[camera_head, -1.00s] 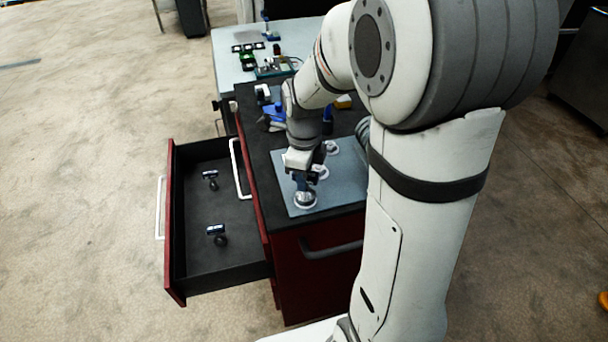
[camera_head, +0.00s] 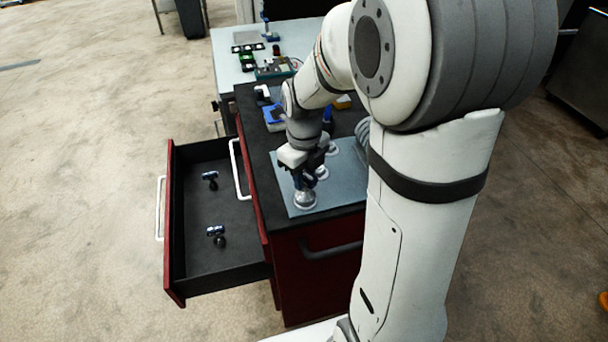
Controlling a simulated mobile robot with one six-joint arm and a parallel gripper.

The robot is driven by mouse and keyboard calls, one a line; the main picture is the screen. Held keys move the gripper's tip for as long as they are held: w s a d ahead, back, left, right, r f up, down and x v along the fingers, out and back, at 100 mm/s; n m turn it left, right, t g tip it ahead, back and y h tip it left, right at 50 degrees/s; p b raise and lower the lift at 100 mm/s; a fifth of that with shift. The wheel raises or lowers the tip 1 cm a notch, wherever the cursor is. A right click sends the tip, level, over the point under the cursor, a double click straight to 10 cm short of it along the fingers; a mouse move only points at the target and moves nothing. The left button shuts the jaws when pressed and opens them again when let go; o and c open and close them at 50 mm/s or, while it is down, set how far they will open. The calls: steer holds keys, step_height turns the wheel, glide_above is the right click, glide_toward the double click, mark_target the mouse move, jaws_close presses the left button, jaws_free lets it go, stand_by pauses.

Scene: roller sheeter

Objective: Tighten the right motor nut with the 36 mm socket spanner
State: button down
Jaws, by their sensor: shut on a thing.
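My gripper (camera_head: 304,177) points down over the near part of a blue-grey mat (camera_head: 347,183) on the dark cabinet top. It is shut on a small, dark bluish tool, apparently the socket spanner (camera_head: 298,183), mostly hidden by the jaws. Directly below is a round metal piece (camera_head: 305,202), the nearest in a row on the mat. The tool's lower end seems to meet it, but contact cannot be told. Farther back are two more round pale pieces, one partly behind the gripper (camera_head: 322,173) and one beyond (camera_head: 332,149). Which piece carries the right motor nut is unclear.
An open drawer (camera_head: 189,275) at left holds two T-shaped tools, one farther back (camera_head: 210,177) and one nearer (camera_head: 216,233). A blue item (camera_head: 273,116) stands behind the mat. A pale table (camera_head: 228,70) with small parts lies beyond. The floor at left is clear.

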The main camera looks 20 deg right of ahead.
steer(key=shift+m, duration=0.9)
steer(key=shift+n, duration=0.5)
steer(key=shift+r, duration=0.15)
steer(key=shift+r+p, duration=1)
steer(key=shift+r, duration=0.3)
